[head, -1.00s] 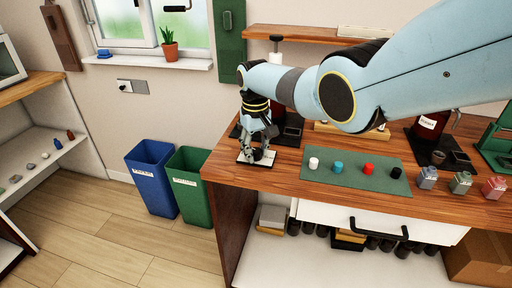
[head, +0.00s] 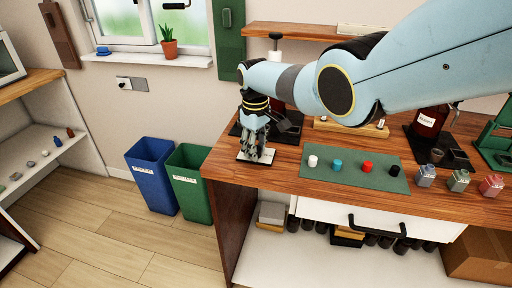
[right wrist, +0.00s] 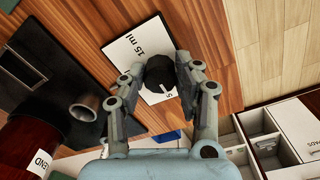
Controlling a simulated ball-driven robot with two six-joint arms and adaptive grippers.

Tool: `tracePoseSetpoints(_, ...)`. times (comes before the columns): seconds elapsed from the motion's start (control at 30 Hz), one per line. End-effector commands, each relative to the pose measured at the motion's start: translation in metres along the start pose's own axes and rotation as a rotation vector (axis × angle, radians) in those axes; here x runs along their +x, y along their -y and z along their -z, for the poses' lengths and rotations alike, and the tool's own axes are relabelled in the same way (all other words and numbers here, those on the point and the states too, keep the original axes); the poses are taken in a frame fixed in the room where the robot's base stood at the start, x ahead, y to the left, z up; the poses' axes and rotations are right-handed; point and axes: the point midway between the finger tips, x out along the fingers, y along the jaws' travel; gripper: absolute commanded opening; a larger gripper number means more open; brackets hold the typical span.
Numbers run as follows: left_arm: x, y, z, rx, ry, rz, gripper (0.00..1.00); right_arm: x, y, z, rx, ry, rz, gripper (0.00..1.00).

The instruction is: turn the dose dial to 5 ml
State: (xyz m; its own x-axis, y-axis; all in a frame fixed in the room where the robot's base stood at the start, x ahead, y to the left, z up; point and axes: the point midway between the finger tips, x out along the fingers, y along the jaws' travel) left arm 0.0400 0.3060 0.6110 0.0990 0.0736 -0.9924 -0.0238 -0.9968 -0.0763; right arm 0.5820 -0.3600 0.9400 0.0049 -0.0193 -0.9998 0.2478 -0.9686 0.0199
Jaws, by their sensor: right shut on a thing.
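My right gripper (right wrist: 162,66) is shut on the knob, one finger on each side. In the head view the right gripper (head: 257,150) points down over the white plate (head: 246,158) at the table's left end, and it hides the knob there. My left gripper is not in view.
A green mat (head: 320,183) with white, blue, red and black pieces lies right of the plate. Several small bottles (head: 459,181) stand further right. A dark stand with a cup (right wrist: 85,106) is near the gripper. Blue (head: 150,178) and green (head: 188,185) bins stand left of the table.

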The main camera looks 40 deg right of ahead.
Motion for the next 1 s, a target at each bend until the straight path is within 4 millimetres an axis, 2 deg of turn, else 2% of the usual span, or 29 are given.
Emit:
tracePoseSetpoints(0.17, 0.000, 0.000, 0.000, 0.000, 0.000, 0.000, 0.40, -0.001, -0.001, 0.001, 0.000, -0.003, -0.001, 0.00)
tracePoseSetpoints(0.2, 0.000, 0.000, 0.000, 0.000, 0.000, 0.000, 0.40, -0.001, -0.001, 0.001, 0.000, -0.003, -0.001, 0.34)
tracePoseSetpoints(0.37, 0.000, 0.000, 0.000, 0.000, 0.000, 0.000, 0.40, -0.001, 0.000, 0.001, 0.000, -0.002, -0.001, 0.54)
tracePoseSetpoints(0.77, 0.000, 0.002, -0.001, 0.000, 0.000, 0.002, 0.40, -0.006, -0.001, 0.001, 0.001, -0.002, -0.001, 0.55)
tracePoseSetpoints(0.97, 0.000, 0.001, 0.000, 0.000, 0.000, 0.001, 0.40, -0.033, -0.001, 0.000, -0.001, -0.004, -0.003, 0.55)
tracePoseSetpoints(1.0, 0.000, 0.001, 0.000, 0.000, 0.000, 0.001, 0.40, -0.044, -0.001, 0.001, 0.000, -0.005, -0.004, 0.55)
